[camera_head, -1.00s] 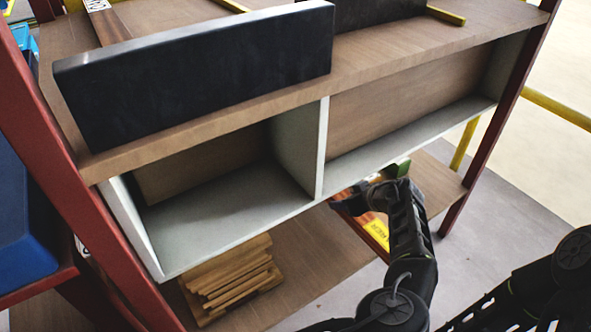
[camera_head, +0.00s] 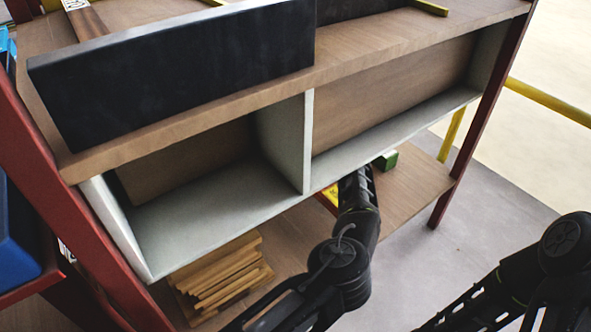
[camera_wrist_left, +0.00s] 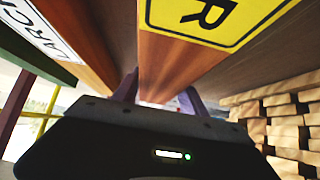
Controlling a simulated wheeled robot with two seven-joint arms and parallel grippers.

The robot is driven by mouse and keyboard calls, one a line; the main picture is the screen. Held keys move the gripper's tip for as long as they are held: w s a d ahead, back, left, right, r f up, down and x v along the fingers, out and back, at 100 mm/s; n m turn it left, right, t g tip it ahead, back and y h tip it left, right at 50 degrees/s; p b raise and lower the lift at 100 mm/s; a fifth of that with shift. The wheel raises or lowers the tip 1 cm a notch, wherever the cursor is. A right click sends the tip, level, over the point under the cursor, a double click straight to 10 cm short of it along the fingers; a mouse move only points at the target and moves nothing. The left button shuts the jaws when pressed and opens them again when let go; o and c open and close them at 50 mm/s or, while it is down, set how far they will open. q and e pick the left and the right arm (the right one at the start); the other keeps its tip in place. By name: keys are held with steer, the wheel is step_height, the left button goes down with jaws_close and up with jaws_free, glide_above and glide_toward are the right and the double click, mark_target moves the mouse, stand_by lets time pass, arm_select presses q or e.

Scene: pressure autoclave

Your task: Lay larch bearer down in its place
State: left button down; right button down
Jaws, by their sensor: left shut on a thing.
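A reddish-brown wooden bar with a yellow label (camera_wrist_left: 175,62) is between the fingers of my left gripper (camera_wrist_left: 158,93) in the left wrist view; only the label's last letter, R, reads clearly. I take it for the larch bearer. In the head view a small yellow and red part of it (camera_head: 329,198) shows beside my left forearm, under the cabinet's front edge. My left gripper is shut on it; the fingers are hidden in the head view. A white label starting "LARC" (camera_wrist_left: 42,32) lies left of the bar in the wrist view. My right gripper is out of view.
The open cabinet (camera_head: 308,145) hangs above the lower shelf (camera_head: 420,185). A stack of wooden slats (camera_head: 222,278) stands left of my arm and shows at right in the wrist view (camera_wrist_left: 285,125). A green block (camera_head: 386,160) is just beyond my arm. A red post (camera_head: 478,110) bounds the right.

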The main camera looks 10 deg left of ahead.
arm_select(q)
steer(key=w+a, duration=0.1)
steer(key=w+a+b, duration=0.1)
steer(key=w+a, duration=0.1)
steer(key=shift+a, duration=0.25)
steer(key=shift+w+a+r, duration=0.15)
steer(key=shift+w+a, duration=0.15)
steer(key=shift+a, duration=0.15)
steer(key=shift+f+b, duration=0.4)
steer(key=shift+f, duration=1.35)
steer(key=shift+f, duration=0.1)
steer(key=c, duration=0.6)
jaws_free()
steer(key=shift+f, duration=0.15)
